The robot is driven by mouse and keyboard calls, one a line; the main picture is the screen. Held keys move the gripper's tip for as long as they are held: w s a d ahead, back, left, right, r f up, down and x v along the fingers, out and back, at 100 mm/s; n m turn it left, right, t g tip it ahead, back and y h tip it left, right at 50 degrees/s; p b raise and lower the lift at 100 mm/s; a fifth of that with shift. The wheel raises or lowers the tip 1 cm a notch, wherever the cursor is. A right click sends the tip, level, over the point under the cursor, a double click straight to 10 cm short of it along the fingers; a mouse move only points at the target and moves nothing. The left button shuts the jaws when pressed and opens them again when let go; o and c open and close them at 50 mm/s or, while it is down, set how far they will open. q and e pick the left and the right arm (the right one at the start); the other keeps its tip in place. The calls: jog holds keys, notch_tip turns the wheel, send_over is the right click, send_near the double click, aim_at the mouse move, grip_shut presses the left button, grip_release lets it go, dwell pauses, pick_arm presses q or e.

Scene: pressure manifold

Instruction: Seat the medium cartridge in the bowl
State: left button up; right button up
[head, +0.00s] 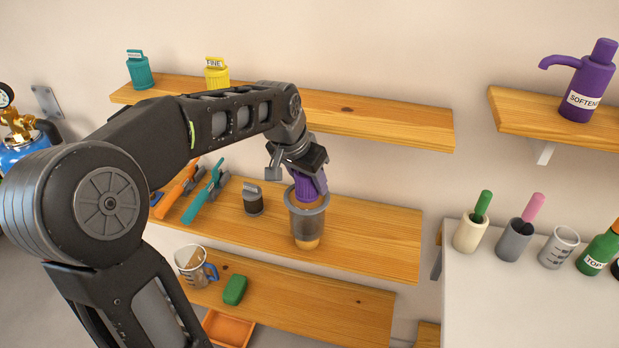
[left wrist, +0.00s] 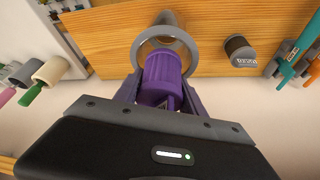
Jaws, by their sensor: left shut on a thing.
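My left gripper (head: 308,172) points down and is shut on a ribbed purple cartridge (head: 304,188). I take this as the medium cartridge; no label on it is readable. In the left wrist view the cartridge (left wrist: 163,78) sits between the two fingers. The bowl (head: 308,222) is a grey cup with a wide rim and an amber lower end, upright on the middle shelf. The cartridge is at the bowl's mouth; how far its lower end is inside is hidden. The bowl's ring rim (left wrist: 186,46) shows just beyond the cartridge in the wrist view. My right gripper is not in view.
A dark canister (head: 253,200) stands left of the bowl on the middle shelf (head: 375,235), beside teal (head: 205,193) and orange (head: 178,188) tools. Teal (head: 139,72) and yellow FINE (head: 216,75) cartridges stand on the upper shelf (head: 380,122). The shelf right of the bowl is clear.

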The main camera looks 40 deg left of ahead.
pick_arm(q)
jog(key=o, duration=1.5)
jog(key=shift+c, duration=0.2)
notch_tip(320, 180, up, 7)
jog(key=p, duration=0.5)
jog(key=shift+r, duration=0.1)
